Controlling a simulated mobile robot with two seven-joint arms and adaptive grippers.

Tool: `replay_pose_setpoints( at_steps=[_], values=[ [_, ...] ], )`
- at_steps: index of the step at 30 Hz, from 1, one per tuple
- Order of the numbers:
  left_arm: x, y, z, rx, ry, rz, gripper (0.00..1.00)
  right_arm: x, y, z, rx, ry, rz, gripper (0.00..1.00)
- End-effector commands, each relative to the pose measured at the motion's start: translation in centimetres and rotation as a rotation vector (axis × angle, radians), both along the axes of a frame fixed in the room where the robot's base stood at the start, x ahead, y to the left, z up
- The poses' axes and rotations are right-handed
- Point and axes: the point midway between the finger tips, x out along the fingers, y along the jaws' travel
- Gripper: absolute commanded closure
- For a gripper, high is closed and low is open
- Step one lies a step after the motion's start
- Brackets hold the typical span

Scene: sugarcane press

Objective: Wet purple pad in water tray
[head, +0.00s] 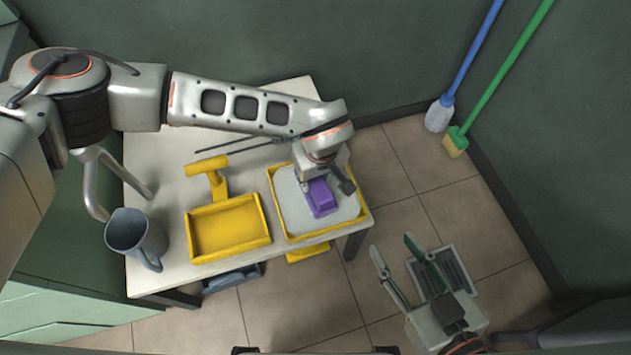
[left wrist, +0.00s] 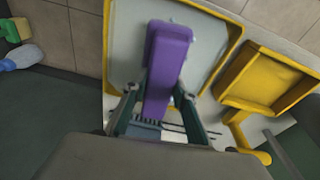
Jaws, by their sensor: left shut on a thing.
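The purple pad (head: 321,198) is over the water tray (head: 290,239), a yellow-rimmed tray with a pale grey-white inside. My left gripper (head: 318,181) is above the tray and shut on the pad. In the left wrist view the pad (left wrist: 167,65) sits between the two fingers, with its far end over the pale inside of the tray (left wrist: 212,28). I cannot tell whether the pad touches the water or the tray's bottom. My right gripper (head: 405,263) is open and empty, above the floor to the right of the table.
An empty yellow tray (head: 229,228) stands left of the water tray, with a yellow handled piece (head: 207,166) behind it. A grey-blue pitcher (head: 130,235) stands at the table's left. Thin dark rods lie at the back. A blue mop and green broom lean at the wall.

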Motion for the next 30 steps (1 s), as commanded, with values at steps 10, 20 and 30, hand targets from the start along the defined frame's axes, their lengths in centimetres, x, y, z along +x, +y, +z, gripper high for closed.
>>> replay_pose_setpoints(
  at_steps=[10, 20, 30],
  values=[
    [0.3, 0.0, 2.8, 0.000, -0.008, 0.000, 0.90, 1.0, 0.0, 2.7, 0.000, -0.051, 0.000, 0.60],
    [0.2, 0.0, 4.8, 0.000, -0.007, 0.000, 0.90, 1.7, 0.0, 4.9, -0.001, -0.089, -0.001, 0.60],
    [0.0, 0.0, 4.9, 0.000, 0.000, 0.000, 0.90, 1.8, 0.0, 5.1, 0.000, -0.093, 0.000, 0.60]
  ],
)
